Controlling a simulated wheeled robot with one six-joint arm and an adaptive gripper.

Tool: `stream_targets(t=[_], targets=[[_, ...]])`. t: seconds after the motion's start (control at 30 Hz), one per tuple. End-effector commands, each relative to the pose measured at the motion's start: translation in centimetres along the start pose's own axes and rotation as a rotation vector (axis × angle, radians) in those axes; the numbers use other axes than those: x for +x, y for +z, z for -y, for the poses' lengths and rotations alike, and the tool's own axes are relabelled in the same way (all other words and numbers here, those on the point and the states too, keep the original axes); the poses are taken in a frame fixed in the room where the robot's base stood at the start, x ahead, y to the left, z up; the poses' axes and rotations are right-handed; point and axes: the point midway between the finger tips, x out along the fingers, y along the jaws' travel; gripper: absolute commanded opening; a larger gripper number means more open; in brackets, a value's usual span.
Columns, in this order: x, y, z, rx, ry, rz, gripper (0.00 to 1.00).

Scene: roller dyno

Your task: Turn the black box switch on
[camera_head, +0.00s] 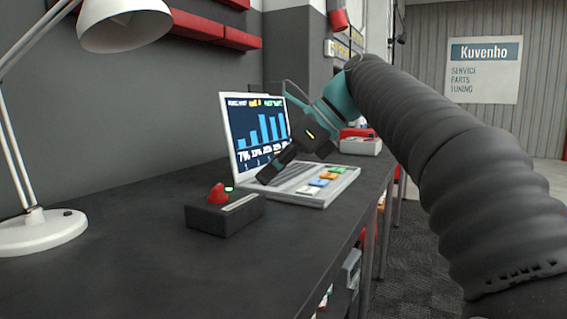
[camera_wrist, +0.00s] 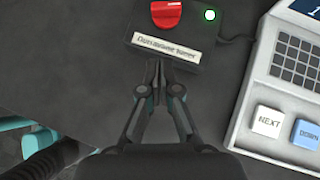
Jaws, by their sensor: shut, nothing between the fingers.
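The black box (camera_head: 226,214) sits on the dark workbench, with a red rotary knob (camera_head: 217,193) on top, a small lit green light and a pale label strip. In the wrist view the black box (camera_wrist: 187,60) is at the top, with the red knob (camera_wrist: 167,13) left of the lit green light (camera_wrist: 210,15). My gripper (camera_wrist: 157,64) is shut and empty, its fingertips at the label's near edge, short of the knob. I cannot tell whether the tips touch the box. In the head view my gripper (camera_head: 268,178) shows beyond the box, in front of the laptop-like device.
A device with a screen (camera_head: 258,135) and coloured keys (camera_head: 322,182) stands right behind the box. A white desk lamp (camera_head: 40,230) stands at the left. A red and grey case (camera_head: 360,143) is farther back. The bench front is clear.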

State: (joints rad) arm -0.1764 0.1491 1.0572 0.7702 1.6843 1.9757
Motion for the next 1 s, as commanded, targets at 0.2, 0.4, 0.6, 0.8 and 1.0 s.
stream_targets(t=[0.2, 0.4, 0.6, 0.8, 1.0], targets=[[4.2, -0.2, -0.1, 0.000, 0.001, -0.001, 0.00], [6.0, 1.7, 0.1, 0.001, -0.001, -0.001, 0.00], [6.8, 2.6, 0.1, 0.002, -0.004, -0.001, 0.00], [6.9, 2.7, 0.1, 0.003, -0.004, -0.001, 0.00], [6.9, 2.7, -0.1, 0.003, -0.004, -0.001, 0.00]])
